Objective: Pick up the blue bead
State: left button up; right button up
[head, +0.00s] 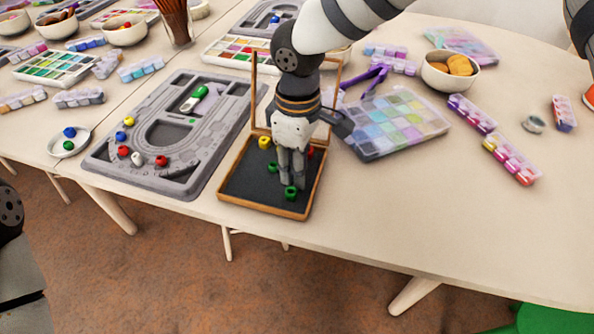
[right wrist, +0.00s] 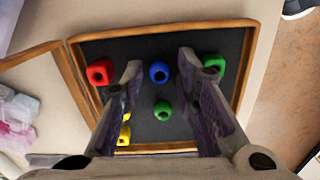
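A blue bead (right wrist: 159,72) lies on the dark lining of a wooden-rimmed box (right wrist: 165,33), in the right wrist view. It is hidden behind my gripper in the head view. My right gripper (head: 291,178) points down over the box in the head view. In the right wrist view its two fingers (right wrist: 160,62) are apart, one on each side of the blue bead, with nothing between them held. Another blue bead (head: 69,132) sits on a small white saucer (head: 82,142) at the left. My left gripper is not in view.
In the box are a red bead (right wrist: 99,72), two green beads (right wrist: 162,111) (right wrist: 214,63) and yellow beads (right wrist: 124,136). A grey bead board (head: 217,110) with several beads stands left of the box. A clear compartment case (head: 397,122) lies right. The table's front right is clear.

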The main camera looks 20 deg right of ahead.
jog(key=shift+r, duration=0.1)
jog(key=c, duration=0.5)
jog(key=shift+c, duration=0.2)
